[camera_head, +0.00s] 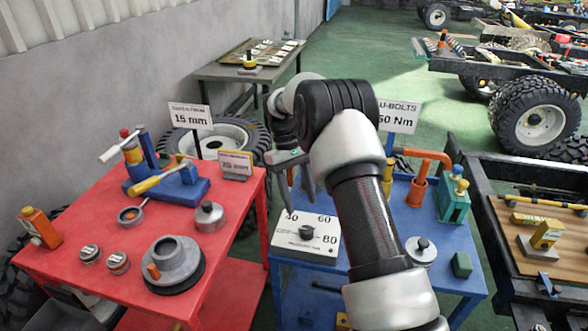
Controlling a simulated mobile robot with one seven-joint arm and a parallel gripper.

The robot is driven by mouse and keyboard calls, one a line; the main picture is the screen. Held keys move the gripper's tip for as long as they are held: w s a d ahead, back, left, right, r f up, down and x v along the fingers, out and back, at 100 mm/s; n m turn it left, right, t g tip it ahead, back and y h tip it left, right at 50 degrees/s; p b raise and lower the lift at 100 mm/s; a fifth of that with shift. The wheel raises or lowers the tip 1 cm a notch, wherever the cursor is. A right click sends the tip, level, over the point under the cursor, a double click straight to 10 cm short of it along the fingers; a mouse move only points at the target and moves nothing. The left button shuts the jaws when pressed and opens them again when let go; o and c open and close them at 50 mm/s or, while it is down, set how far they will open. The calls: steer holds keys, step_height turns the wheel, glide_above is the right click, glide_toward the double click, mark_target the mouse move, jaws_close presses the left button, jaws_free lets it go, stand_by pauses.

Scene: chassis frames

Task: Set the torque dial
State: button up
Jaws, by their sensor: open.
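The torque dial (306,231) is a small dark knob on a white plate (325,245) marked 40, 60 and 80. The plate lies at the front left of the blue table (383,262). The knob is too small to tell where it points. My gripper (299,196) is open and empty, above the far left part of the plate and apart from the knob. A sign (399,115) behind my arm reads U-BOLTS and a value in Nm; its left edge is hidden.
My arm covers the middle of the blue table. An orange container (417,193), a teal block (453,203) and a metal weight (420,252) stand to its right. A red table (60,262) with a vise (165,172) and loose parts is at left.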

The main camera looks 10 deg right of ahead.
steer(key=p+v, duration=0.1)
steer(key=v, duration=0.8)
